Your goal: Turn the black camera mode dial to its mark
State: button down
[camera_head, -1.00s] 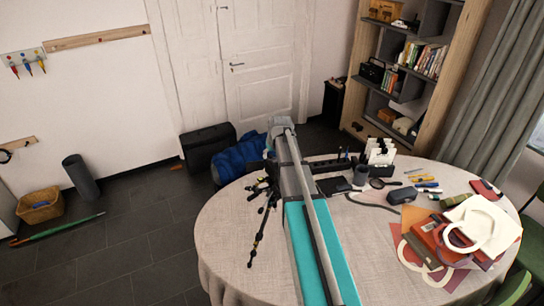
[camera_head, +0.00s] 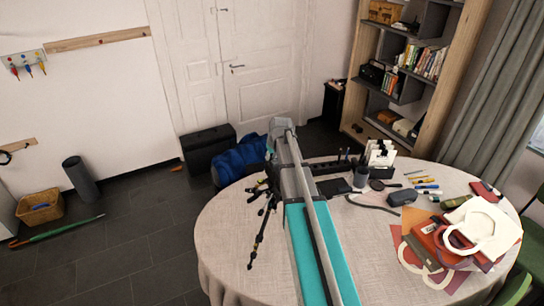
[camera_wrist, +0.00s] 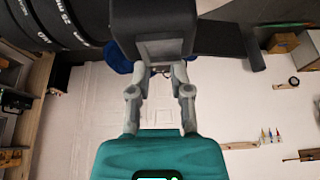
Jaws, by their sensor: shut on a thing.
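My gripper (camera_wrist: 164,72) shows in the wrist view as two grey fingers rising from the teal palm, close together at their tips. The tips meet the lower edge of a black block (camera_wrist: 153,25), part of the camera gear. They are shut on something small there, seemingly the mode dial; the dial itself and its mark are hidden. Large black rings with white markings (camera_wrist: 62,22) stand close at the upper left.
The round table (camera_head: 225,240) has a light cloth. In the wrist view a dark bar (camera_wrist: 235,42) extends right from the block.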

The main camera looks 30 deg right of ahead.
jog(key=shift+n+y, duration=0.7)
jog(key=shift+n, duration=1.1)
jog(key=c, duration=0.5)
grip_release()
jog(key=shift+c, duration=0.2)
jog(key=shift+m, duration=0.7)
